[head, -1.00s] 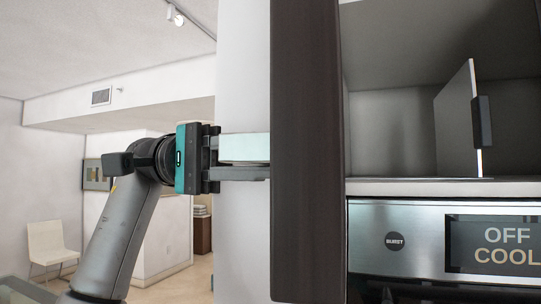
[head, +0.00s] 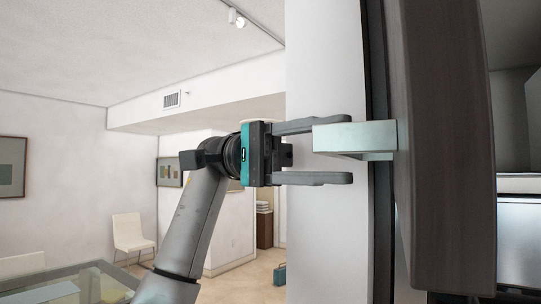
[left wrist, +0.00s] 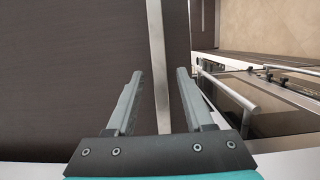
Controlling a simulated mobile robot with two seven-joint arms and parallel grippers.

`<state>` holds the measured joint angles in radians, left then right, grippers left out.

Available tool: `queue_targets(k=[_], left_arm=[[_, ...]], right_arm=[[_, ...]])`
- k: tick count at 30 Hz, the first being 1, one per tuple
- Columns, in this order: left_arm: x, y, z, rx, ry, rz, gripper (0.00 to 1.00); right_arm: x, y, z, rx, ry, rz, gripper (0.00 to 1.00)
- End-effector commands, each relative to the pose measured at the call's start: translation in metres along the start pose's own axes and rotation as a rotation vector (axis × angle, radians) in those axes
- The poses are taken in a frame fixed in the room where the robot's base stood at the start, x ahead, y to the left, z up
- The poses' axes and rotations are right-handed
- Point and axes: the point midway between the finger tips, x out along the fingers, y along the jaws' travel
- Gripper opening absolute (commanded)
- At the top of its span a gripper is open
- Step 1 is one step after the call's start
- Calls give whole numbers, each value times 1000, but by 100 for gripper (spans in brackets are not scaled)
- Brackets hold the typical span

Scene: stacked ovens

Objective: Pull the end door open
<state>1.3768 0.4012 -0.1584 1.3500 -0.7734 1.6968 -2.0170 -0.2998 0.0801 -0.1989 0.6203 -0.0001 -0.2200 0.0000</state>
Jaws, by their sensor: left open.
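The dark brown end door (head: 440,150) stands open, seen nearly edge-on at the right of the head view. Its pale metal handle (head: 350,138) sticks out to the left from the door's face. My left gripper (head: 350,152) is open, with one finger above the handle and one below it, and gaps show between handle and fingers. In the left wrist view the handle is a long pale bar (left wrist: 158,60) between the open fingers (left wrist: 158,75), with the dark door face behind it. My right gripper is not in view.
A stainless oven front (head: 518,240) is partly hidden behind the door. A glass table (head: 75,285) is at lower left, with a white chair (head: 132,235) behind it. In the left wrist view an oven handle bar (left wrist: 230,92) lies to the right of the fingers.

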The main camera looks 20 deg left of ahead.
Motion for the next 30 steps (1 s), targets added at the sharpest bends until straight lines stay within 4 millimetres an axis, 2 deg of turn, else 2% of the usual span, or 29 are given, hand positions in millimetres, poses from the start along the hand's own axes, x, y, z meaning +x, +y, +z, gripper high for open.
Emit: queue_targets(k=[3, 9, 20, 30], left_arm=[[-22, 1, 0, -1, 3, 2, 52], [-53, 1, 0, -1, 3, 2, 52], [-100, 3, 0, -2, 4, 1, 52], [-113, 3, 0, 0, -4, -13, 52]], right_arm=[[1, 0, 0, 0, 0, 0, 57], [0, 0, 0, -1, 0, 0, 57], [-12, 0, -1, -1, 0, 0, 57], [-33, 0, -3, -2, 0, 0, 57]])
